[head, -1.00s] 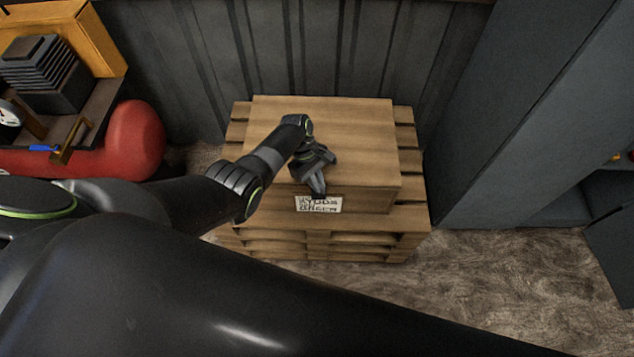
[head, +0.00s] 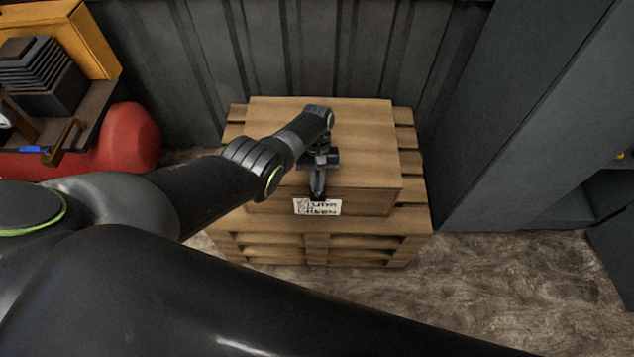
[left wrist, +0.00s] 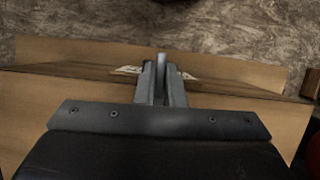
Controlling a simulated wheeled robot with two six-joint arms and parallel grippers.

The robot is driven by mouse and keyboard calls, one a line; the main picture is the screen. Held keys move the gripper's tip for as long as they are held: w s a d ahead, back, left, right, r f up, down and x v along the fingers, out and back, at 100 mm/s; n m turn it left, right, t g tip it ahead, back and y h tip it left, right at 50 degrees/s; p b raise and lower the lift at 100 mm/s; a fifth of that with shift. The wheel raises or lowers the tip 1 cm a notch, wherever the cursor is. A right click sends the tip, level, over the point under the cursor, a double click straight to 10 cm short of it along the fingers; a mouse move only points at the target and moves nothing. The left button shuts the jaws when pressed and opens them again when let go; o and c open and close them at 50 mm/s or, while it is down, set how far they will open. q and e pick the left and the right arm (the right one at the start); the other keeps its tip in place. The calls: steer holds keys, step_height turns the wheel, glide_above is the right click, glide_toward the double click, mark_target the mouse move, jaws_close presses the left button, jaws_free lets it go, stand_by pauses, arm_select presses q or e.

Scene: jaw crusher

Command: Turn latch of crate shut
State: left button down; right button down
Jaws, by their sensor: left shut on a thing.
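The wooden crate (head: 365,150) sits closed on a pallet in the middle of the head view. A white label (head: 317,207) with dark print is on its front face. My left gripper (head: 318,196) is at the crate's front top edge, just above the label, pointing down the front. In the left wrist view the fingers (left wrist: 161,80) are close together around a small pale piece, which looks like the latch (left wrist: 161,62). The fingers hide most of the latch, so its angle is hard to tell. My right gripper is not in view.
The pallet (head: 415,220) stands on a brown floor against a dark ribbed wall (head: 340,50). A red tank (head: 130,137) with machinery is at the left. A grey cabinet (head: 520,120) stands at the right. The floor (head: 490,290) in front is clear.

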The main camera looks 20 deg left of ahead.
arm_select(q)
steer(key=shift+m, duration=0.3)
stand_by(0.4)
steer(key=c, duration=1.5)
jaws_free()
steer(key=p+v, duration=0.2)
steer(key=v, duration=0.4)
steer(key=shift+w+r, duration=0.15)
steer(key=shift+r, duration=0.2)
steer(key=v, duration=1)
steer(key=shift+w+r, duration=0.1)
steer(key=shift+r, duration=0.25)
